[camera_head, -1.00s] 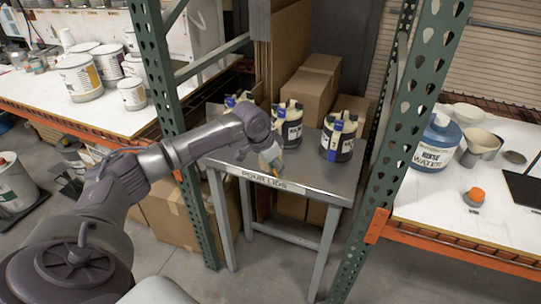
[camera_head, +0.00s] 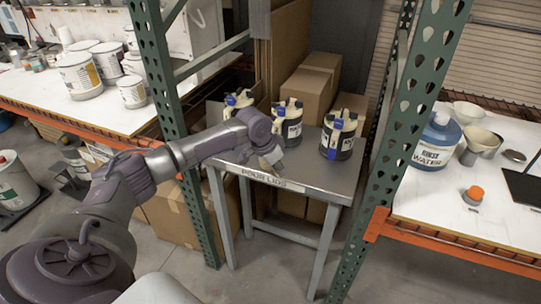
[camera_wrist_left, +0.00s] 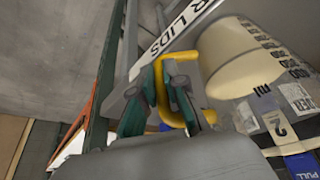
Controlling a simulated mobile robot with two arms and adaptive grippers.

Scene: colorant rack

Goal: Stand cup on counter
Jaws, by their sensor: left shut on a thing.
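My left gripper (camera_head: 272,158) is at the front of the grey metal counter (camera_head: 318,180), just above its labelled front edge. In the left wrist view its fingers (camera_wrist_left: 168,98) are shut on the yellow handle of a cream cup (camera_wrist_left: 235,62). My right gripper is not in view.
Several dark containers with cream tops stand on the counter, including the right one (camera_head: 339,138) and the middle one (camera_head: 288,125). Green rack posts (camera_head: 395,140) flank the counter. A rinse water jug (camera_head: 436,145) stands on the right shelf. The counter's front right is clear.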

